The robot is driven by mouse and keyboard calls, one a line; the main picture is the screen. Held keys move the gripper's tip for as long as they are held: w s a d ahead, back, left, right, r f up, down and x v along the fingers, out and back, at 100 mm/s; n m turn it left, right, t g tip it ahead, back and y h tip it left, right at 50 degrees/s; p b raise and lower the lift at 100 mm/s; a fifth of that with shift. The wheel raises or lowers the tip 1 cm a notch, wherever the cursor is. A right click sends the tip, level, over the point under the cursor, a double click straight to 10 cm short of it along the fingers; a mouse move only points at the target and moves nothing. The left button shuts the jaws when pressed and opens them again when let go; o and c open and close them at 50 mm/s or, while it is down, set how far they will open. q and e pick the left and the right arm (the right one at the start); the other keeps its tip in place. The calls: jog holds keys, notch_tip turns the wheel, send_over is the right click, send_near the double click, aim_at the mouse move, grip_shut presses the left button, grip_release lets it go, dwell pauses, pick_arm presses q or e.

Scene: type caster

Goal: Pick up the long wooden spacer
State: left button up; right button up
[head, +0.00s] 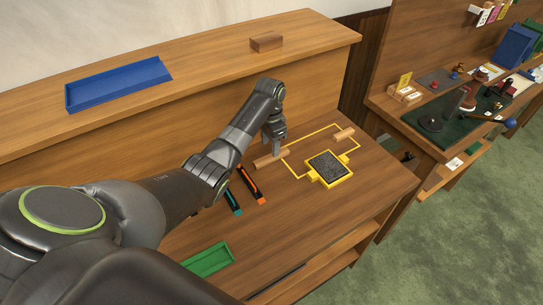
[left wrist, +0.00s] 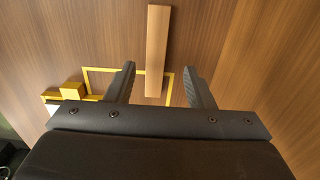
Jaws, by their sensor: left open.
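The long wooden spacer (head: 266,160) is a light wood bar on the workbench, beside the left part of a yellow outline. In the left wrist view the spacer (left wrist: 157,45) runs lengthwise up the picture, its near end between my finger lines. My left gripper (head: 275,143) is over the spacer, pointing down. Its two fingers (left wrist: 160,68) stand apart with the spacer between them in the picture; I see gaps on both sides. I cannot tell how far the fingertips are above the bench. My right gripper is not in view.
A shorter wooden block (head: 344,133) lies at the outline's far right. A yellow-framed dark pad (head: 328,169) is nearby. Orange (head: 251,185) and teal (head: 232,203) tools and a green tray (head: 208,258) lie nearer. A blue tray (head: 118,84) and wooden block (head: 266,41) are on the raised shelf.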

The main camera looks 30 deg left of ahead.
aim_at(272, 158)
pick_arm(q)
jog(key=f, duration=0.3)
jog(key=shift+s+d+f+p, duration=0.15)
jog(key=shift+d+p, duration=0.2)
jog(key=shift+p, duration=0.05)
jog(key=shift+a+f, duration=0.1)
jog(key=shift+f, duration=0.4)
grip_shut()
jog(key=shift+r, duration=0.2)
